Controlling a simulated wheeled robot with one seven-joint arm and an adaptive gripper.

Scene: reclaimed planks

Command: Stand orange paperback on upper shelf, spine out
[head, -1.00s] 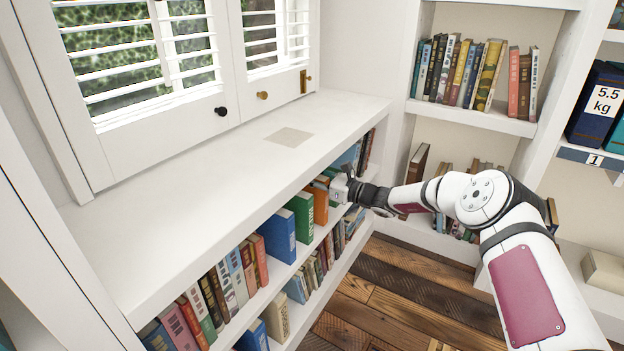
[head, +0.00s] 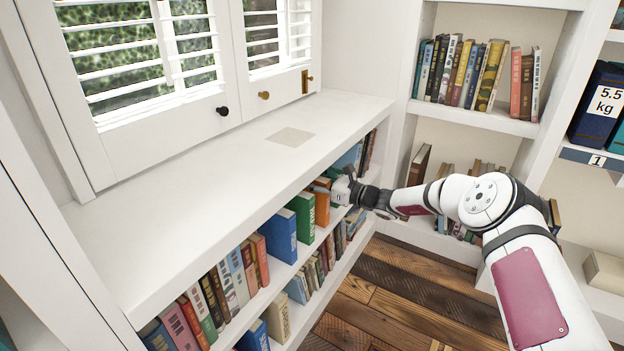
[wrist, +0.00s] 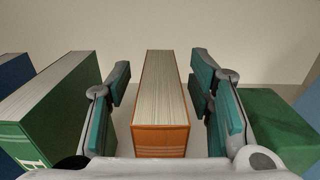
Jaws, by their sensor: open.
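The orange paperback (head: 322,207) stands upright on the upper shelf (head: 277,272) of the low white bookcase, beside a green book. In the wrist view the orange paperback (wrist: 160,139) shows its banded orange spine toward me and its pale page edges on top. My gripper (wrist: 160,97) is open, with one finger on each side of the book. Gaps show between the book and both finger pads. In the head view my gripper (head: 338,188) is at the shelf opening and hides part of the book.
A green book (wrist: 62,110) stands close left of my fingers in the wrist view; another green block-like thing (wrist: 275,125) is at right. The bookcase top (head: 215,190) overhangs the row. A blue book (head: 279,235) stands farther along. Bare plank floor (head: 390,285) lies in front.

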